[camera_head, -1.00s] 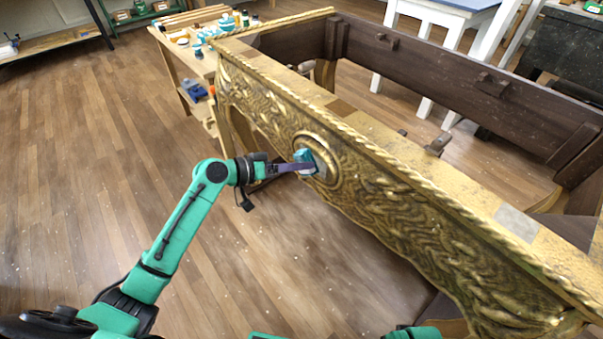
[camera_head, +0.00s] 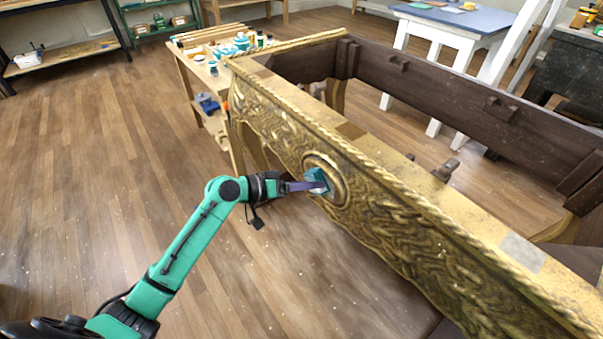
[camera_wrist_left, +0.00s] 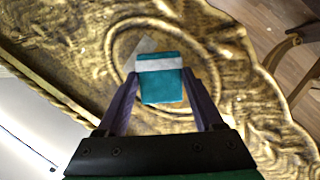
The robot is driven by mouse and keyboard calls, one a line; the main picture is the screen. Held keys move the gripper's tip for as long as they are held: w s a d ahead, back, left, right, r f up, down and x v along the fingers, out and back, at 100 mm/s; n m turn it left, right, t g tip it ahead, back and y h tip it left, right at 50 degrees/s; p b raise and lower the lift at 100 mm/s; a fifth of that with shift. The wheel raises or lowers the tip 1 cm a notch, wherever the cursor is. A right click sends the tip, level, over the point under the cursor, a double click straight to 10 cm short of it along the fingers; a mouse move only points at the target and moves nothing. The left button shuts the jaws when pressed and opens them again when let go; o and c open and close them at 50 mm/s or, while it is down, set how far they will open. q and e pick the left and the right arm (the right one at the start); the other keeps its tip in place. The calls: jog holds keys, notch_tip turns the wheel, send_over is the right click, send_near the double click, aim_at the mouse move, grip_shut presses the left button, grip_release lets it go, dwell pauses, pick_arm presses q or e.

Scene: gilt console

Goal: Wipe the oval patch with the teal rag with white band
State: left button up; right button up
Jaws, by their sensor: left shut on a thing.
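The teal rag with white band (camera_wrist_left: 160,86) is held between the two purple fingers of my left gripper (camera_wrist_left: 160,80) in the left wrist view. In the head view the rag (camera_head: 317,179) is at the oval patch, and my left gripper (camera_head: 308,186) reaches it from the left. The oval patch (camera_head: 341,190) is a raised, ringed medallion on the carved front of the gilt console. In the wrist view its ring (camera_wrist_left: 118,50) surrounds the rag. The rag hides part of the patch. I cannot tell whether it presses on the surface. My right gripper is not in view.
The gilt console (camera_head: 400,222) runs diagonally, with an open frame behind its front. A wooden bench (camera_head: 190,62) with jars and tools stands beyond its far left end. A white table with a blue top (camera_head: 450,22) is at the back right. The floor at left is clear.

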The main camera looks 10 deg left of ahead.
pick_arm(q)
jog(key=shift+s+d+p, duration=0.7)
jog(key=shift+d, duration=0.2)
jog(key=shift+s+d+p, duration=0.7)
jog(key=shift+d, duration=0.15)
jog(key=shift+w+a+f+b, duration=0.15)
jog(key=shift+b, duration=0.2)
jog(key=w+a+b, duration=0.5)
jog(key=a, duration=0.1)
jog(key=shift+w+a+b, duration=0.15)
jog(key=shift+a+b, duration=0.1)
jog(key=shift+b, duration=0.05)
jog(key=s+a, duration=0.3)
jog(key=s, duration=0.1)
jog(key=shift+s+a+p, duration=0.4)
jog(key=shift+p, duration=0.05)
jog(key=shift+s+a, duration=0.95)
jog(key=shift+s, duration=0.2)
